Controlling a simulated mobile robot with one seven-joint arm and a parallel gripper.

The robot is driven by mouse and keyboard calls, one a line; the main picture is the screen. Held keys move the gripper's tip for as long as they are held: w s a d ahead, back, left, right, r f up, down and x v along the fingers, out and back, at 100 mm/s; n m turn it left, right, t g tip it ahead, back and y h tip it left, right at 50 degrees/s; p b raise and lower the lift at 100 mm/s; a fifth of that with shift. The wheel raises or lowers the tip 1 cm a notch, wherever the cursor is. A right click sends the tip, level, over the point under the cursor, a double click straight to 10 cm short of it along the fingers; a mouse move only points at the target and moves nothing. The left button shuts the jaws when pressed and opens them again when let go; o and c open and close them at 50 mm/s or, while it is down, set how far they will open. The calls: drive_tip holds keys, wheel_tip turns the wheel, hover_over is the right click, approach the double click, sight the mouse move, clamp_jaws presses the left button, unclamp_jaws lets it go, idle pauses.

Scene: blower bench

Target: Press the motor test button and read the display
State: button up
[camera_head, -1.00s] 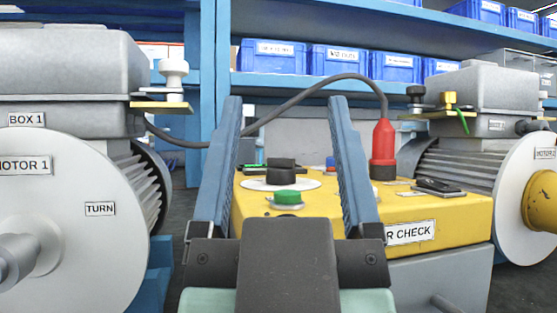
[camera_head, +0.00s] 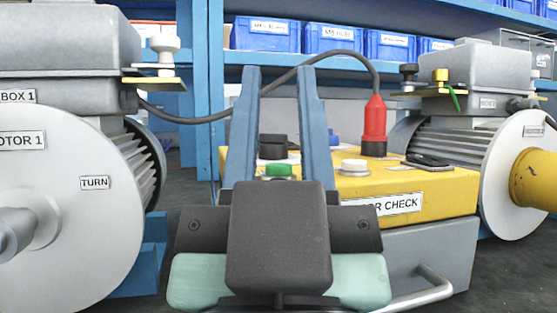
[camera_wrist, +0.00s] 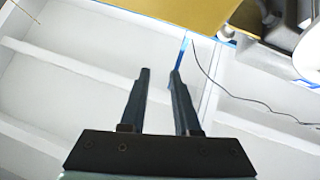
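The yellow motor check box (camera_head: 450,187) stands ahead, its front label partly covered. On its top are a green button (camera_head: 278,170), a white button (camera_head: 354,166) and a black knob (camera_head: 273,146). I cannot tell which button is the motor test one, and no display reading is visible. My gripper (camera_head: 281,70) points toward the box, its fingers upright in the head view and partly covering it. The fingers are empty with a narrow gap between them, which also shows in the wrist view (camera_wrist: 160,73). The green button appears between the fingers, apparently beyond them.
A red plug (camera_head: 374,122) with a grey cable stands on the box. Motor 1 (camera_head: 65,210) is close at left; a second motor (camera_head: 500,185) is at right. A metal handle (camera_head: 430,288) sticks out below the box. Blue bins (camera_head: 335,42) fill the shelf behind.

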clamp_jaws()
idle(1.3)
